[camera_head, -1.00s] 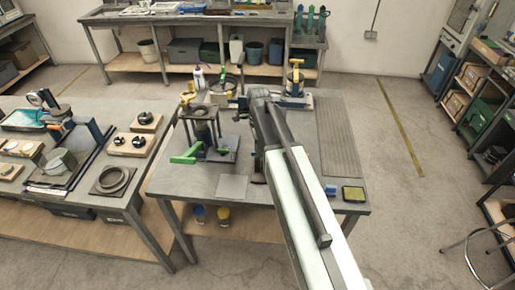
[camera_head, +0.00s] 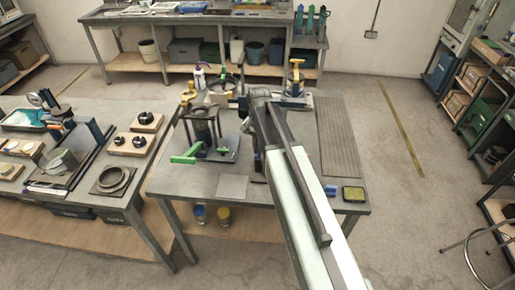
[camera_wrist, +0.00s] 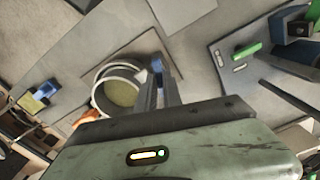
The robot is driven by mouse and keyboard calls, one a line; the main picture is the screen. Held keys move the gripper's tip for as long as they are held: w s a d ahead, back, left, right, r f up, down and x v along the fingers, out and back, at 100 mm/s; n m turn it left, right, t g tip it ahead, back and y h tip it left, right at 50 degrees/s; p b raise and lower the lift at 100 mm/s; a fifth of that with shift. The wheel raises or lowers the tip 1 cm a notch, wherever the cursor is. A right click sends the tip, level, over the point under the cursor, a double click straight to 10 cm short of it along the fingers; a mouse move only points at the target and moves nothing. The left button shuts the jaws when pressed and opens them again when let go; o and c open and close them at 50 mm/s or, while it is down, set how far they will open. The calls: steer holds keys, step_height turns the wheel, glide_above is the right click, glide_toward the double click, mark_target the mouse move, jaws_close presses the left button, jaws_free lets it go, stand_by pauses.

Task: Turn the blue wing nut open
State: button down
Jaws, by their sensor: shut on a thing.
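The blue wing nut (camera_wrist: 157,65) shows as a small blue piece at the fingertips in the wrist view, beside the rim of a round pot. My gripper (camera_wrist: 159,77) is shut on it, and the fingers hide part of it. The pot (camera_wrist: 120,92) has a pale rim and a yellowish inside. In the head view my arm reaches over the middle table and hides the wing nut; my wrist is near the table's back half.
A stand with a green lever (camera_head: 186,158) is left of my arm on the table (camera_head: 290,200). A yellow-handled device (camera_head: 296,77) stands behind to the right. A ribbed mat (camera_head: 338,135) lies at right. A dark box with a yellow top (camera_head: 353,194) sits near the front right.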

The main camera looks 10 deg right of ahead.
steer(key=shift+w+n, duration=0.15)
steer(key=shift+n, duration=1.55)
steer(key=c, duration=1.5)
jaws_free()
step_height(320, 180, up, 8)
steer(key=p, duration=0.7)
steer(key=shift+f+p, duration=0.1)
steer(key=shift+p, duration=0.3)
